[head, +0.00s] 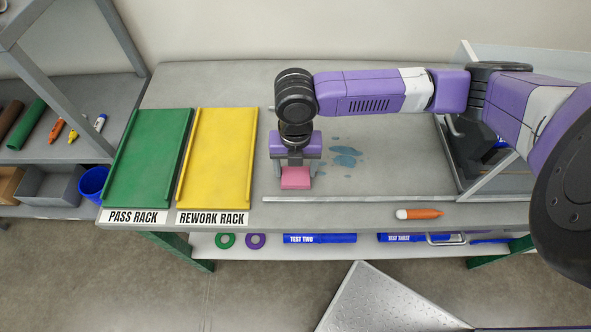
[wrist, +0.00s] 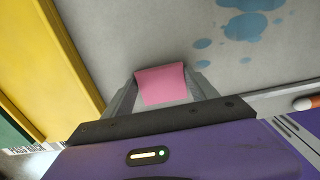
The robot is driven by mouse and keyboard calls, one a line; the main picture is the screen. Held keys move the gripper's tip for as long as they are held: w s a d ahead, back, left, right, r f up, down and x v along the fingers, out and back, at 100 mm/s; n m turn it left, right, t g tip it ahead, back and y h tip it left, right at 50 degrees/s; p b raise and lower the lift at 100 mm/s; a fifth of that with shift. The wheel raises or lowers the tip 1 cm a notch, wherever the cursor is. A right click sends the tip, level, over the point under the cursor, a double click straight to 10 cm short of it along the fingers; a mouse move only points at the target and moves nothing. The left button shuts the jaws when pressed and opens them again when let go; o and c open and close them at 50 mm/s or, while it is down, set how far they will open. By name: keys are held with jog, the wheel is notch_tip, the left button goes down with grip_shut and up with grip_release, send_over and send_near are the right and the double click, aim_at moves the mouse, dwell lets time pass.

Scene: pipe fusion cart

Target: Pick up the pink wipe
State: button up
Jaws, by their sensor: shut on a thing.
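The pink wipe (head: 295,178) is a small flat pink block at the front middle of the grey bench, just right of the yellow rack. My gripper (head: 295,170) points down over it with a finger on each side. In the wrist view the wipe (wrist: 161,84) sits between the two fingertips of my gripper (wrist: 163,88), which are shut on its sides. I cannot tell whether the wipe touches the bench top.
The yellow rework rack (head: 217,158) and green pass rack (head: 147,158) lie to the left. Blue puddle marks (head: 345,157) are on the bench right of the wipe. A metal rail (head: 370,199) and an orange-and-white marker (head: 420,214) are near the front edge.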

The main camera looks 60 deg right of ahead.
aim_at(295, 172)
notch_tip(295, 172, up, 20)
jog(key=b, duration=0.1)
jog(key=shift+b, duration=0.35)
jog(key=shift+f, duration=0.1)
